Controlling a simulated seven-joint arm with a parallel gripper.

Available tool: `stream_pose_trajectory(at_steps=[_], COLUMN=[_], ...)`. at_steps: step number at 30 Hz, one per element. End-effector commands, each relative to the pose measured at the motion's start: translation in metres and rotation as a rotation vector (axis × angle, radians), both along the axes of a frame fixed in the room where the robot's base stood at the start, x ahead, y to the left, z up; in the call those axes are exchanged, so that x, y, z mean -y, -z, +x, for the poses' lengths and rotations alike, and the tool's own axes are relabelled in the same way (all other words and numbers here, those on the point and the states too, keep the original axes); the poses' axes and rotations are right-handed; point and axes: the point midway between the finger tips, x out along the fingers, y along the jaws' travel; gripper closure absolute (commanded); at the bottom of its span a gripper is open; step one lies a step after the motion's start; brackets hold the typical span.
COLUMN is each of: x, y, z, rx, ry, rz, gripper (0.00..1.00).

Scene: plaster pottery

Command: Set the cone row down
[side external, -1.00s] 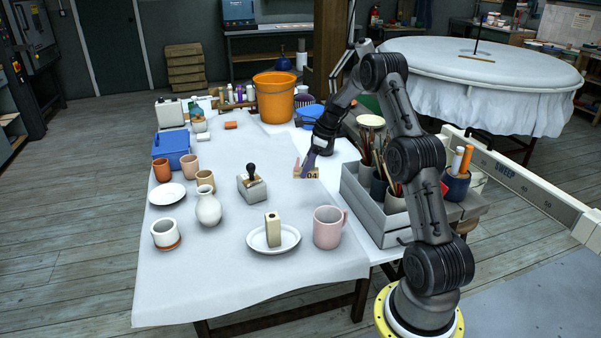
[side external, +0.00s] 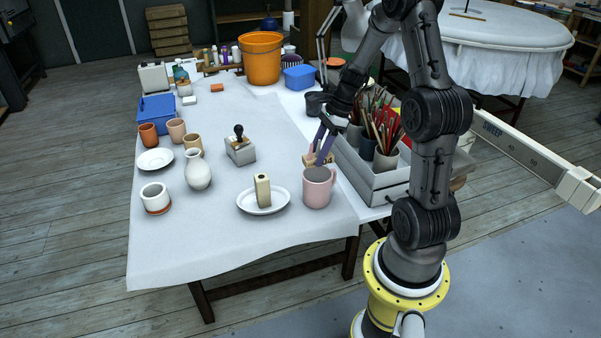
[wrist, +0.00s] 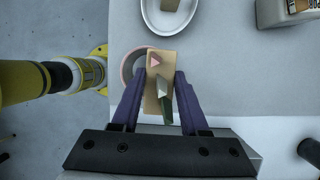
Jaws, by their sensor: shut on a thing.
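The cone row is a tan block (wrist: 154,97) with a pink cone and greyish-green cones on top. My gripper (wrist: 160,86) is shut on it, with a purple finger against each long side. In the side view the cone row (side external: 312,159) shows just behind the pink mug (side external: 317,190), partly hidden by my gripper (side external: 322,148). In the wrist view the block covers part of the pink mug's rim (wrist: 127,68). I cannot tell whether the block touches the mug or how high it is above the table.
The white oval plate (side external: 268,208) with an upright cream block (side external: 263,189) stands left of the mug. The grey tool crate (side external: 372,184) with brushes is close on the right. A stamp block (side external: 240,151) and vase (side external: 198,170) stand farther left. The table's middle is fairly clear.

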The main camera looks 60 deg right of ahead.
Motion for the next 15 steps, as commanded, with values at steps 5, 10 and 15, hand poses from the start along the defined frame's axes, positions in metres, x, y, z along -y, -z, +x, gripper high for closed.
stream_pose_trajectory(at_steps=[5, 10, 15], x=[-0.021, -0.017, 0.002], y=[-0.007, -0.009, 0.005], z=[-0.024, -0.021, 0.003], rx=[0.000, 0.006, 0.006], ry=[-0.014, -0.007, -0.007], rz=[0.006, -0.004, -0.004], gripper=[1.00, 1.00, 1.00])
